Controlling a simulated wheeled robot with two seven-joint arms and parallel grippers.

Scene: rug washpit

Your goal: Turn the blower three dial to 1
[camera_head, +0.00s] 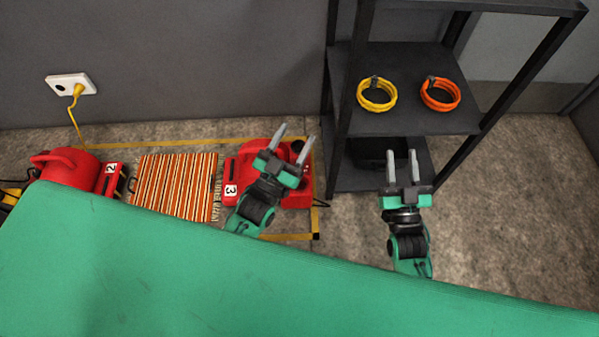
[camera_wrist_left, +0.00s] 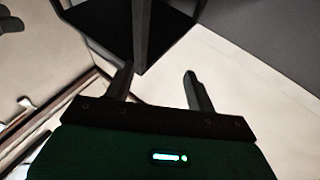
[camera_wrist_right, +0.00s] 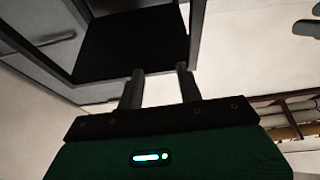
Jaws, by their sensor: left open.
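The red blower three (camera_head: 246,160), with a white "3" label (camera_head: 231,190), sits on the floor. My left gripper (camera_head: 297,132) is over it in the head view, open and empty, and hides much of its top. A dark round part (camera_head: 296,146) shows between the left fingers; I cannot tell whether it is the dial, and no dial setting is readable. My left fingers (camera_wrist_left: 158,78) also show apart in the left wrist view. My right gripper (camera_head: 401,153) is open and empty in front of the shelf; its fingers (camera_wrist_right: 158,70) show in the right wrist view.
A dark shelf rack (camera_head: 408,118) holds a yellow coil (camera_head: 364,101) and an orange coil (camera_head: 455,103). A striped rug (camera_head: 175,187) lies between blower three and red blower two (camera_head: 68,167). A wall outlet (camera_head: 60,88) has a yellow cord. Floor at right is clear.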

